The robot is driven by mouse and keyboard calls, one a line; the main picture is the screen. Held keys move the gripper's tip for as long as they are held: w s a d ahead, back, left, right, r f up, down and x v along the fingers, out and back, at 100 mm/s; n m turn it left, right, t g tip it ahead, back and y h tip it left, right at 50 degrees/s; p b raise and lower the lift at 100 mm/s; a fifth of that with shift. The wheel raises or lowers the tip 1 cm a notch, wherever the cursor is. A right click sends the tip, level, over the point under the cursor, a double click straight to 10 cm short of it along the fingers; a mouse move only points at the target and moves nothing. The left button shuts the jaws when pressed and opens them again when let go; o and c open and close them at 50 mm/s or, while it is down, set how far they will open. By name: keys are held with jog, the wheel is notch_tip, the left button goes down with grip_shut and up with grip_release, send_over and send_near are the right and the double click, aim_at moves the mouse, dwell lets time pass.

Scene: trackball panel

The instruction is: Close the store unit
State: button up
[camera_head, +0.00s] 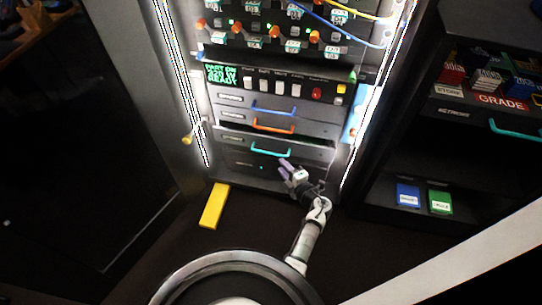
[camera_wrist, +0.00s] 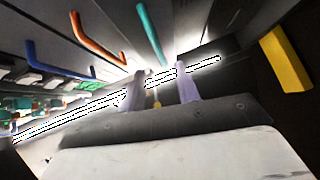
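A rack (camera_head: 275,110) holds a stack of grey drawers with blue (camera_head: 274,111), orange (camera_head: 273,128) and teal (camera_head: 271,152) handles. The teal-handled drawer (camera_head: 235,143) seems to stand out a little from the rack, with a dark gap above its front. Its label is too small to read, so I cannot confirm which one is the store unit. My gripper (camera_head: 286,172) is open and empty, just below and right of the teal handle. In the wrist view, my gripper (camera_wrist: 160,86) has its two lilac fingers apart, and the teal handle (camera_wrist: 150,35) lies beyond them, apparently untouched.
A yellow block (camera_head: 213,205) lies on the floor left of my arm. A yellow-tipped lever (camera_head: 188,140) juts out at the rack's left. A dark shelf on the right holds blue (camera_head: 408,196) and green (camera_head: 440,200) boxes. Bright light strips edge the rack.

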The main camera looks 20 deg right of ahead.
aim_at(271, 153)
jog(key=shift+b+x, duration=2.35)
jog(key=shift+x, duration=2.3)
jog(key=shift+r, duration=0.1)
jog(key=shift+c, duration=0.2)
grip_shut()
